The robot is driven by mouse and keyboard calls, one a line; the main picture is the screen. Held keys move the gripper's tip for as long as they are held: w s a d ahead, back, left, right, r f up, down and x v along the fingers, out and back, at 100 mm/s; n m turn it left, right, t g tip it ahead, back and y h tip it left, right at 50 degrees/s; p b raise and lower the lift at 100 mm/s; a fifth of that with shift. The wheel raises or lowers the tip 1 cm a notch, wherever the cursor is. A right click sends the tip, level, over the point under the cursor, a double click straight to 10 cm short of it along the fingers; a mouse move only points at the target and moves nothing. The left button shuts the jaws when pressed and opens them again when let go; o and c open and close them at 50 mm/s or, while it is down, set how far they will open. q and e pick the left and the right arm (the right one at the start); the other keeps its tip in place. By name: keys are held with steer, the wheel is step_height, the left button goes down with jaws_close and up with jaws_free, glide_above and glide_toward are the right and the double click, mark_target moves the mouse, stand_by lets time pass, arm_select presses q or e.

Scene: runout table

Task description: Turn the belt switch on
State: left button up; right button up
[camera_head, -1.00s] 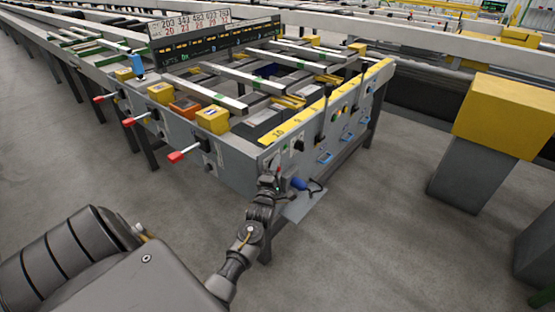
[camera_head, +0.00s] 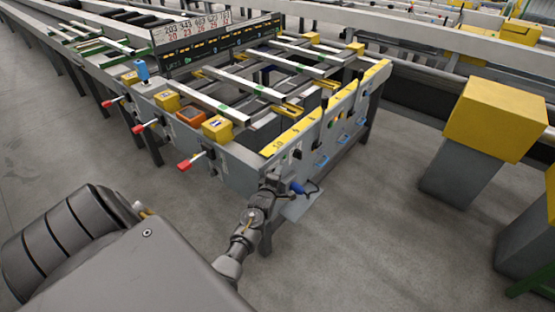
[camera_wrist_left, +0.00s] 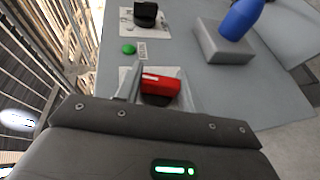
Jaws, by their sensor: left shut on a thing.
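My left gripper (camera_head: 270,183) is at the near corner of the grey end panel of the runout table (camera_head: 240,172). In the left wrist view, a red switch knob (camera_wrist_left: 161,86) with a white mark sits between the fingers, and the gripper (camera_wrist_left: 160,95) is shut on it. The knob's lower part and its label are partly hidden by the gripper. A black switch (camera_wrist_left: 146,13) on a white label and a green button (camera_wrist_left: 128,48) are on the same panel beyond it. My right gripper is not in view.
A blue handle (camera_wrist_left: 240,18) on a grey box sticks out beside the knob; it also shows in the head view (camera_head: 297,188). Red-tipped levers (camera_head: 185,165) project from the table's left side. A yellow-topped post (camera_head: 497,118) stands right, with open floor between.

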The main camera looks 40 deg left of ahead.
arm_select(q)
steer(key=g+p, duration=0.1)
steer(key=p, duration=0.1)
steer(key=m+g+p, duration=0.1)
steer(key=g+p, duration=0.1)
steer(key=p, duration=0.1)
steer(key=shift+r+h, duration=0.3)
steer(key=shift+r, duration=0.1)
steer(key=shift+f+m+g+p, duration=0.15)
steer(key=shift+f+g+p, duration=0.05)
steer(key=shift+g+p, duration=0.5)
steer(key=shift+f+m+g+p, duration=0.15)
steer(key=shift+g+p, duration=0.45)
steer(key=shift+p, duration=0.15)
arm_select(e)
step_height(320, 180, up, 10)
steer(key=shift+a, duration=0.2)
arm_select(q)
steer(key=shift+h, duration=0.3)
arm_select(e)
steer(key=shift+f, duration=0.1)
arm_select(q)
steer(key=o, duration=1)
steer(key=v, duration=1)
steer(key=shift+s+d+r+p, duration=0.2)
steer(key=shift+r+p, duration=0.05)
steer(key=shift+p, duration=0.15)
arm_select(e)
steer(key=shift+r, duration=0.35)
